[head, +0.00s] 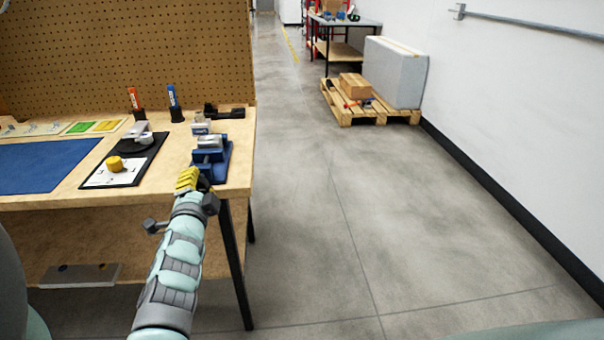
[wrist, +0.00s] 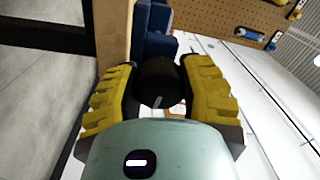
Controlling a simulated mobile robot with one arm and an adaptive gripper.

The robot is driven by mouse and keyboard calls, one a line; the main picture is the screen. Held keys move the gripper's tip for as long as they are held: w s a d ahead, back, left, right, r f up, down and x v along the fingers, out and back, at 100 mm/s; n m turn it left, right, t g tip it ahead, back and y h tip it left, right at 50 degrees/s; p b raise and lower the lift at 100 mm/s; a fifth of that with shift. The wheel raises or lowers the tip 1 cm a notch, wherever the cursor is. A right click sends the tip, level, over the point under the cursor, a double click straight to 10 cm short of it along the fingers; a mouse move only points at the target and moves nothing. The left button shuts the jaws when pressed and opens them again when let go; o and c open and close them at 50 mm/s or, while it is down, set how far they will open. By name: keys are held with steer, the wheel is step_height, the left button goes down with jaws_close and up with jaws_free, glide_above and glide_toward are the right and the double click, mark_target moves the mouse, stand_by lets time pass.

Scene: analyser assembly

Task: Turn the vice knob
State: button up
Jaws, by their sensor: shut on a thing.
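The blue vice (head: 213,160) stands on the right front corner of the wooden workbench, with a silver metal part (head: 211,142) at its top. My gripper (head: 189,180) is at the bench's front edge, in front of the vice. In the wrist view its yellow fingers (wrist: 159,88) are shut on the dark round vice knob (wrist: 158,80), one finger on each side. The blue vice body (wrist: 155,40) shows just behind the knob. In the head view the knob is hidden by my gripper.
Left of the vice lie a black board (head: 128,175) with a yellow knob (head: 114,163) and a blue mat (head: 45,166). Orange (head: 134,100) and blue (head: 173,97) markers stand behind. A pegboard (head: 130,45) backs the bench. The floor to the right is clear up to a pallet (head: 362,112).

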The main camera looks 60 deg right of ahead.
steer(key=n+p, duration=0.2)
steer(key=n, duration=0.2)
steer(key=shift+n+p, duration=0.3)
steer(key=shift+n, duration=0.2)
steer(key=shift+f, duration=0.1)
steer(key=o, duration=1.2)
steer(key=shift+o, duration=0.2)
steer(key=shift+a, duration=0.1)
steer(key=v, duration=1.1)
steer(key=shift+s+a, duration=0.2)
steer(key=shift+s, duration=0.2)
